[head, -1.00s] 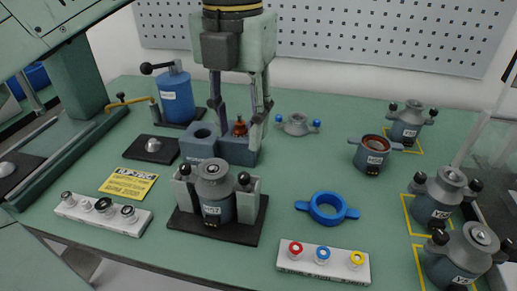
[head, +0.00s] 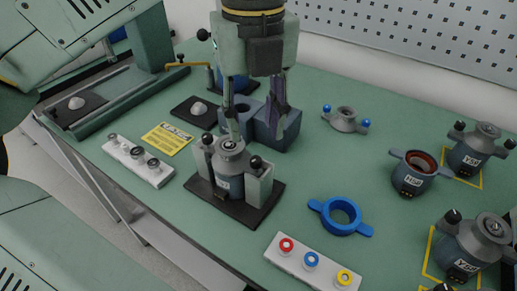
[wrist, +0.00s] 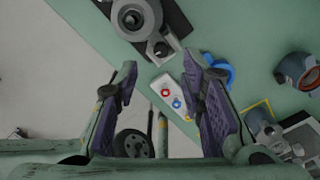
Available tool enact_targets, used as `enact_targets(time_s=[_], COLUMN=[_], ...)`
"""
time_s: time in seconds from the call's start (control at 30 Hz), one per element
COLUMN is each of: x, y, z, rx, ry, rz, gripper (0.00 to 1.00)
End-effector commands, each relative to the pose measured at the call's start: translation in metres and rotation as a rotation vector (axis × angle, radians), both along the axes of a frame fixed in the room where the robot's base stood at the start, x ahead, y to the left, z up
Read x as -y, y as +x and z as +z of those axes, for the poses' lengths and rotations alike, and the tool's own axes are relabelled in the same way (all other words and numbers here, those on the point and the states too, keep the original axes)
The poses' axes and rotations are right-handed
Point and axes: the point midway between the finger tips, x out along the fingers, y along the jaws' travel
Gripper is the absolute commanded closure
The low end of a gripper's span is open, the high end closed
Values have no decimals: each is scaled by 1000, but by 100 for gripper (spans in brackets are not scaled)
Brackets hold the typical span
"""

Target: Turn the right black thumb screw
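A grey-topped stator housing (head: 228,184) stands in a holder on a black base plate (head: 232,213). It carries two black thumb screws, the left one (head: 207,138) and the right one (head: 256,162). My gripper (head: 254,138) is open and empty, pointing down above and behind the housing. The gripper's left finger overlaps the housing's top in the head view; contact cannot be told. In the wrist view the open fingers (wrist: 158,72) show apart with nothing between them close up. The housing's top (wrist: 135,17) and one black thumb screw (wrist: 161,48) lie beyond the fingertips.
A blue ring with two handles (head: 341,216) lies right of the holder. A white strip with coloured rings (head: 298,262) is in front, and another white strip (head: 137,162) is at left. A blue-grey block (head: 277,128) stands behind my gripper. More housings (head: 411,174) stand at right.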

Motion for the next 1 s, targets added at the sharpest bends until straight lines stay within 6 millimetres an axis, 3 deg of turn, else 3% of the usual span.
enact_targets(time_s=[0.2,0.4,0.77,1.0], x=[0,0,1,1], y=[-1,0,0,0], z=[-41,-62,-67,-67], rx=[-2,0,1,1], ry=[-2,-1,0,0], rz=[-3,-3,-3,-3], gripper=[64,64,64,80])
